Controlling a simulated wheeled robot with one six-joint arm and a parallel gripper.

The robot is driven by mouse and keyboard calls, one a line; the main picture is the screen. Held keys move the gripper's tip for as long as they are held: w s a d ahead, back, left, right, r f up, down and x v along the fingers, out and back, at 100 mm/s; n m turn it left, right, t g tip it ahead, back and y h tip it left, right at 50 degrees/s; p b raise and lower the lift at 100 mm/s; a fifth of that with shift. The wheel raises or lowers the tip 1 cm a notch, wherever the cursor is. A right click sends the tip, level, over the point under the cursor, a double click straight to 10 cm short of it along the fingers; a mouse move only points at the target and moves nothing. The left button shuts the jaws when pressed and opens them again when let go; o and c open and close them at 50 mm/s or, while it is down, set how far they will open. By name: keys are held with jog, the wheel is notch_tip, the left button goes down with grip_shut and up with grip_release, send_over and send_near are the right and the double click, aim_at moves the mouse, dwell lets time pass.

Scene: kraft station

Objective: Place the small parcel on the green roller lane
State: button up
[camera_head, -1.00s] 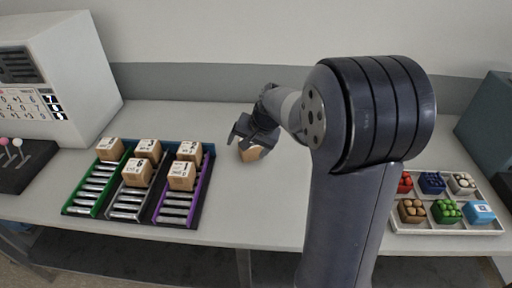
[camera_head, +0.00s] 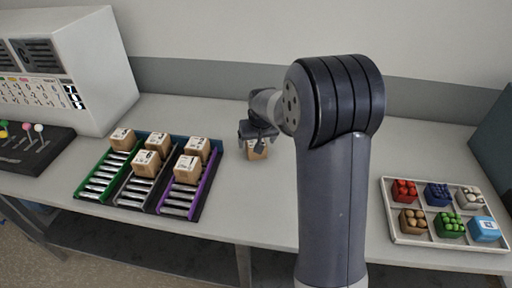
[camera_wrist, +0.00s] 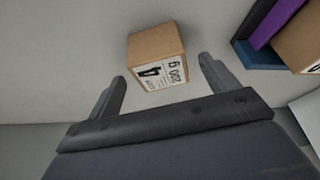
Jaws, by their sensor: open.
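The small parcel (camera_head: 257,152), a brown cardboard box with a white label, stands alone on the table right of the roller lanes. In the wrist view the parcel (camera_wrist: 157,56) lies ahead of and between the two open fingers, with its label facing my gripper (camera_wrist: 162,85). My gripper (camera_head: 259,142) is open and empty, and in the head view it partly covers the parcel. The green roller lane (camera_head: 92,184) is the leftmost of three lanes. One parcel (camera_head: 122,138) sits at its far end, and its nearer rollers are bare.
The middle grey lane (camera_head: 130,195) and the purple lane (camera_head: 197,203) each bear two parcels. A white tray (camera_head: 447,240) with coloured goods lies at the right. A white machine (camera_head: 105,75) and a dark panel with coloured knobs (camera_head: 30,155) are at the left.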

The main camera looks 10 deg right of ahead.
jog(key=shift+w+p+x, duration=0.25)
jog(key=shift+p+x, duration=0.2)
jog(key=shift+x, duration=1.85)
jog(key=shift+r, duration=0.1)
jog(key=c, duration=1.3)
